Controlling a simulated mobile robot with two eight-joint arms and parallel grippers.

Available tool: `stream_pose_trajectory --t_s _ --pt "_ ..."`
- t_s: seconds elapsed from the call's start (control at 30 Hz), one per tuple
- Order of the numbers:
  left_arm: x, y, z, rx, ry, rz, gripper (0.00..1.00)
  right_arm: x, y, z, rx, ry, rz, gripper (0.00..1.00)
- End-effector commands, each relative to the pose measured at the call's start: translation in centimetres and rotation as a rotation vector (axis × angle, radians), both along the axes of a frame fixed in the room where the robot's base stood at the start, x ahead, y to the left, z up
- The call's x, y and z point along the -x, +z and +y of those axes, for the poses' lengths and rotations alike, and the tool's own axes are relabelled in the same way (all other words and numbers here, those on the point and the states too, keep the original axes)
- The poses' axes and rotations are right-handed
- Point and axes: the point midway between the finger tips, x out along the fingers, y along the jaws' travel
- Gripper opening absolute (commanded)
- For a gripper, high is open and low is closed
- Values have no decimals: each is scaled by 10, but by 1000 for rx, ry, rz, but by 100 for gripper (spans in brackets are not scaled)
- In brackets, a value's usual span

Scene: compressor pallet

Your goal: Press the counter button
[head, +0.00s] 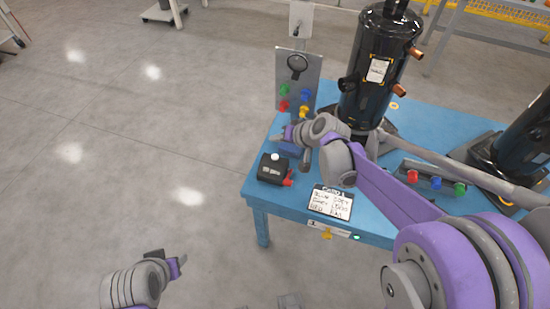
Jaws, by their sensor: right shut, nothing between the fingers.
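The counter (272,171) is a small black box with a display on its front face, standing near the left corner of the blue table. A white round button (275,157) sits on its top. A red part sticks out at its right side. My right gripper (277,138) is shut and empty. In the picture it appears just above and behind the counter, its fingers pointing left, apart from the button. My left gripper (180,263) is low at the left, over the floor and away from the table; its jaw opening is unclear.
The blue table (258,208) also carries a black compressor (368,95), a panel with coloured knobs (284,73), a written card (330,201) and a strip of coloured caps (437,183). Another compressor (528,138) stands at the right. My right arm crosses the table. Floor at left is free.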

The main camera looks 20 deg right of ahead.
Motion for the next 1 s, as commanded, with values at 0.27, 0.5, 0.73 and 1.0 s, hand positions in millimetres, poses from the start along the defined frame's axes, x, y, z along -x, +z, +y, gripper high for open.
stream_pose_trajectory --t_s 0.27,0.5,0.73,1.0 --pt "4 -36 0 0 0 12 50 0 -45 0 0 1 2 0" --pt "5 -49 0 0 0 16 50 0 -63 0 0 1 1 0" --pt "5 -48 0 0 0 15 50 0 -62 0 -1 1 0 0" --pt "5 -48 0 0 0 15 50 0 -62 0 0 0 0 0"
